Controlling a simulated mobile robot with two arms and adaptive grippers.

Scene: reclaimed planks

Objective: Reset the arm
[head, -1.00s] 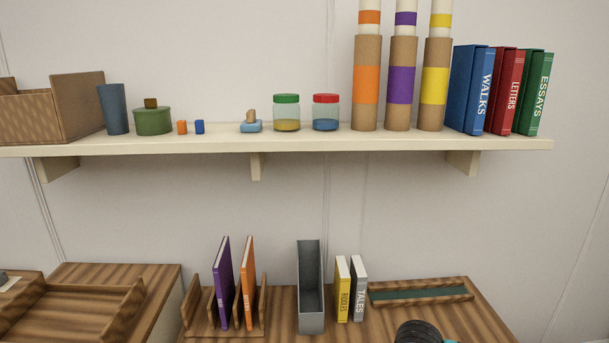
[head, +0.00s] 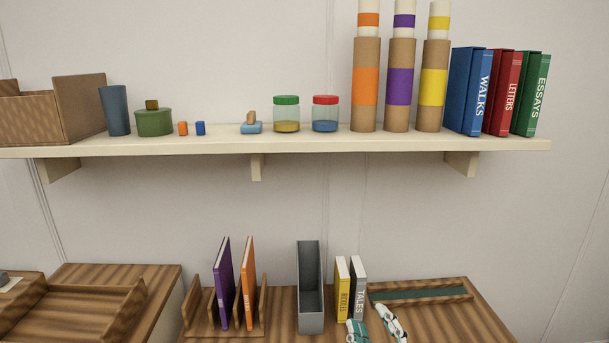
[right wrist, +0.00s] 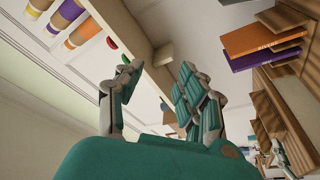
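My right gripper (head: 374,329) shows at the bottom of the head view, in front of the yellow and grey books, over the wooden desk. Its two teal and grey fingers stand apart with nothing between them. The right wrist view also shows this gripper (right wrist: 160,88) open and empty, with the shelf beyond it. A small pale and teal piece (right wrist: 281,157) at the lower right of the right wrist view may be my left gripper, but it is too small to read. My left arm does not show in the head view.
The wall shelf (head: 300,147) holds jars, banded tubes, books and small items. On the desk (head: 450,318) stand a rack (head: 192,318) with purple and orange books, a grey holder (head: 311,315), a yellow book (head: 343,290), a grey book (head: 359,290) and a green-lined tray (head: 420,292).

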